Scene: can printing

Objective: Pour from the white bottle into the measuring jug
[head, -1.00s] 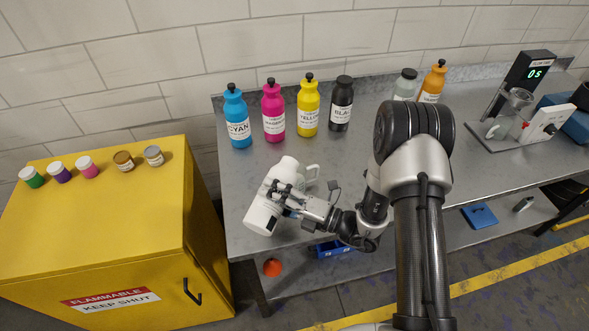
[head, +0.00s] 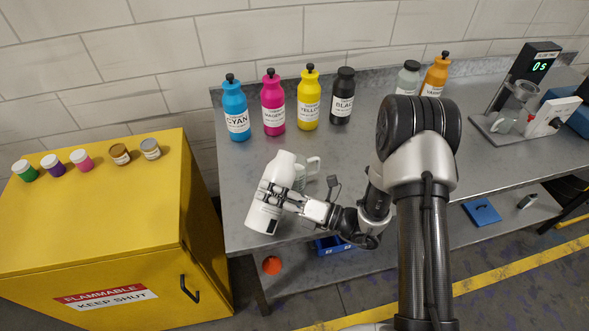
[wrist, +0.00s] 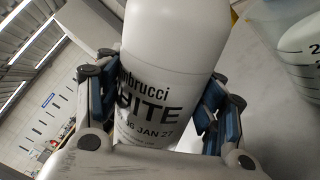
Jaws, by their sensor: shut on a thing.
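The white bottle (head: 276,178) is held over the front left part of the bench, leaning with its upper end toward the back right. It also shows in the wrist view (wrist: 168,45), its printed label reading WHITE. My gripper (head: 270,196) is shut around the bottle's body, with a finger on each side in the wrist view (wrist: 160,100). The measuring jug (head: 313,167) stands just behind and right of the bottle, partly hidden by it; its handle shows. Its graduated wall is at the right of the wrist view (wrist: 300,45). No liquid stream is visible.
Cyan (head: 236,112), magenta (head: 273,105), yellow (head: 308,100) and black (head: 342,97) bottles line the back of the bench (head: 370,95). Grey (head: 408,78) and orange (head: 435,75) bottles stand farther right. A yellow cabinet (head: 100,220) with small jars stands at left.

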